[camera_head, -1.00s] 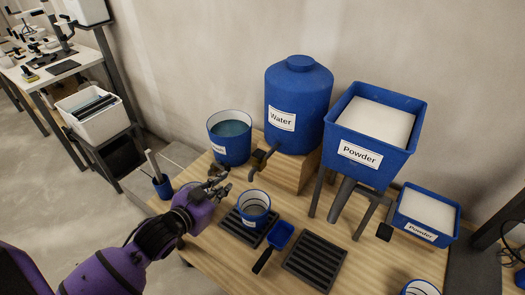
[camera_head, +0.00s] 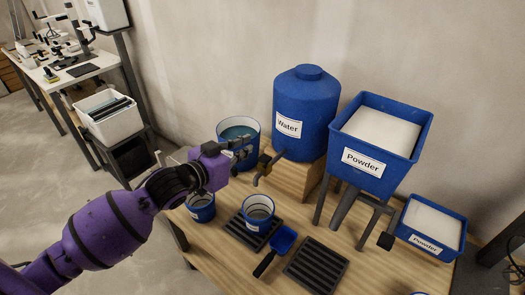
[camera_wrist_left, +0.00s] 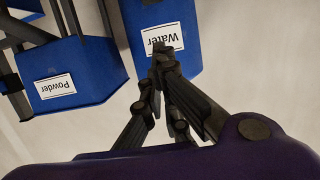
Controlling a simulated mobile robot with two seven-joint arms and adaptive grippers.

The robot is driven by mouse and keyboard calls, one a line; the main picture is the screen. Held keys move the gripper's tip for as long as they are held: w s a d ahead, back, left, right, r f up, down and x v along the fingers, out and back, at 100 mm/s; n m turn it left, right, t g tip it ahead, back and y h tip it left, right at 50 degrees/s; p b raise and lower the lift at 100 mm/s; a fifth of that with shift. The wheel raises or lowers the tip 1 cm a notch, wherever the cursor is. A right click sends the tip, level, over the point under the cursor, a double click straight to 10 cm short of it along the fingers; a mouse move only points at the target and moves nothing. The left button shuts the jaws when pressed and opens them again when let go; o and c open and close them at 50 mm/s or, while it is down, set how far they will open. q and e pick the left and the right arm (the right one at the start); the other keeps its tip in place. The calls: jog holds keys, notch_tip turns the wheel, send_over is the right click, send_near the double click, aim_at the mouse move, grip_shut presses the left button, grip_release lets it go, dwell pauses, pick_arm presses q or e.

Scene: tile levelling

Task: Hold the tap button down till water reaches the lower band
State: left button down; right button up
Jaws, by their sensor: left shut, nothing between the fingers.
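The blue water tank (camera_head: 306,110) stands on a wooden block, and its "Water" label also shows upside down in the left wrist view (camera_wrist_left: 165,38). Its dark tap (camera_head: 264,168) sticks out at the lower left, with the spout above and near a blue cup (camera_head: 258,208) on a slatted tray (camera_head: 236,226). The cup's inside looks grey; I cannot make out a water level or the bands. My left gripper (camera_head: 249,153) is shut and empty, just left of the tap's top. In the left wrist view (camera_wrist_left: 162,52) its fingertips point towards the tank. Contact with the button is unclear.
A blue bucket of water (camera_head: 238,128) stands behind my gripper. Another blue cup (camera_head: 201,208) sits under my forearm. A blue scoop (camera_head: 283,240) and a second slatted tray (camera_head: 316,265) lie in front. A powder hopper (camera_head: 372,150) and powder bin (camera_head: 432,220) are right.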

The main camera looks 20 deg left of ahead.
pick_arm(q)
send_over(265, 161)
notch_tip(265, 161, down, 2)
jog(key=shift+s+a+f, duration=0.1)
jog(key=shift+s+a, duration=0.05)
jog(key=f, duration=0.2)
jog(key=shift+s+a+f, duration=0.1)
jog(key=shift+s+f, duration=0.1)
jog(key=shift+f, duration=0.75)
jog(key=shift+f, duration=1)
jog(key=shift+s+f, duration=0.1)
dwell(5.1)
